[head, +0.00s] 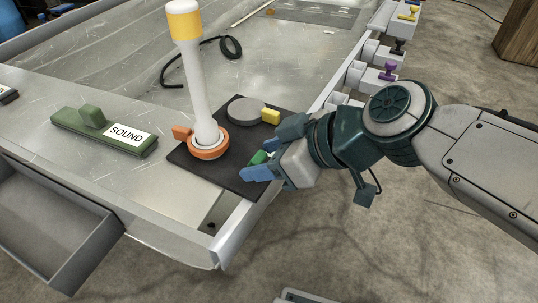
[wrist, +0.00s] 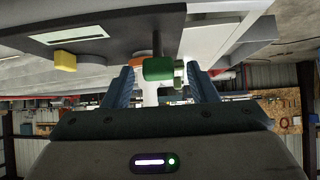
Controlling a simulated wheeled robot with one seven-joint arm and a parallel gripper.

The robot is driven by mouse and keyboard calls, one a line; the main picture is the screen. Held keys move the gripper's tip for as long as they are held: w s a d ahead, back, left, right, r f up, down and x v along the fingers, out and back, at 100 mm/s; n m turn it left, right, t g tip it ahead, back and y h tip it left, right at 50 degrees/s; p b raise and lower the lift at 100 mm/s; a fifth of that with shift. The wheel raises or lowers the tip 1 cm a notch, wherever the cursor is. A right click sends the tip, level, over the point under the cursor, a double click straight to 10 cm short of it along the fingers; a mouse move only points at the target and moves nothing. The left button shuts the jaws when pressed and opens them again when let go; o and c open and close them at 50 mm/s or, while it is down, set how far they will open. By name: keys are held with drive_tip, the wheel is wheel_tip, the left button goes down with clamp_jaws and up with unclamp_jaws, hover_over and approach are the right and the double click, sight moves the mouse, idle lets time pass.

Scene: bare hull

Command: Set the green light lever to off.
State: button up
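The green lever (head: 260,157) shows in the head view at the right edge of a black panel (head: 215,178), partly hidden by my gripper (head: 263,160). In the wrist view the green lever (wrist: 158,69) is a short green block on a dark stem. It sits between the two blue fingers of my gripper (wrist: 160,88). The fingers are open, with a gap visible on each side of the block. A white lamp post with a yellow top (head: 184,22) stands on the panel in an orange ring (head: 209,150).
A grey disc with a yellow tab (head: 271,116) is on the panel behind the green lever. A green slider labelled SOUND (head: 125,134) lies to the left. An open grey drawer (head: 45,215) juts out at front left. Purple (head: 389,69) and other coloured knobs line the right edge.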

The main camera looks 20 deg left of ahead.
drive_tip(key=p+v, duration=0.5)
drive_tip(key=v, duration=0.8)
drive_tip(key=shift+d+r, duration=0.25)
drive_tip(key=shift+d, duration=0.1)
